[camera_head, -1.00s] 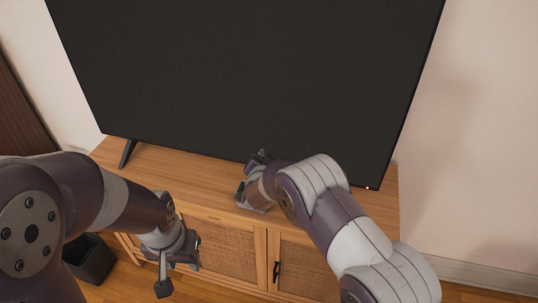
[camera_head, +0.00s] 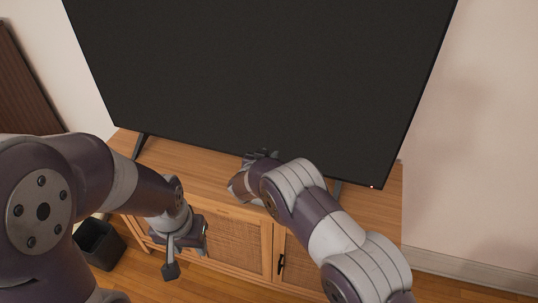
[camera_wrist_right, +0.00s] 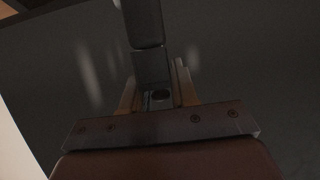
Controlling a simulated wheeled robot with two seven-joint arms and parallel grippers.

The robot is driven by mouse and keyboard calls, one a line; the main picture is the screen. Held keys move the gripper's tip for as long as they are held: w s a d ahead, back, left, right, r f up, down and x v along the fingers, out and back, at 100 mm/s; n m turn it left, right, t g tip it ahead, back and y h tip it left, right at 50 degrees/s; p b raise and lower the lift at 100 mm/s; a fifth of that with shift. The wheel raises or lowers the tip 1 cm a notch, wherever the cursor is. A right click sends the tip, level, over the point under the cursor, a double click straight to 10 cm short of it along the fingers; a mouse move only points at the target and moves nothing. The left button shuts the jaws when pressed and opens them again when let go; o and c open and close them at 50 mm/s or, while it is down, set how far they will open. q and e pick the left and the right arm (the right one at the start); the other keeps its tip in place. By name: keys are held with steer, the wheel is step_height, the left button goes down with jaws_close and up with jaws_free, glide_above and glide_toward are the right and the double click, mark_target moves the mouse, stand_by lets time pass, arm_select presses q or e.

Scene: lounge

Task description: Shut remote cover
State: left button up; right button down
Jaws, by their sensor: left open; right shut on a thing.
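My right gripper (camera_head: 260,157) is by the lower edge of the television, above the top of the cabinet, and its fingers are mostly hidden behind its own wrist. In the right wrist view its dark fingers (camera_wrist_right: 151,60) are close together at the upper middle. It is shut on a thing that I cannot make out. My left gripper (camera_head: 188,250) is open and empty, hanging in front of the cabinet doors. I cannot identify the remote or its cover in either view; they may be hidden by my right arm.
A large dark television (camera_head: 260,70) stands on a wooden cabinet (camera_head: 200,177) with woven doors. A dark bin (camera_head: 100,243) stands on the floor at the left. The cabinet top is clear at the left. A wall bounds the right side.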

stand_by(0.3)
steer(key=c, duration=1.1)
jaws_free()
steer(key=shift+s+a+r, duration=0.1)
steer(key=shift+s+a, duration=0.05)
steer(key=shift+s, duration=0.35)
steer(key=b+v, duration=0.2)
steer(key=v, duration=0.9)
steer(key=shift+s+r+b, duration=0.2)
steer(key=shift+r+b, duration=0.1)
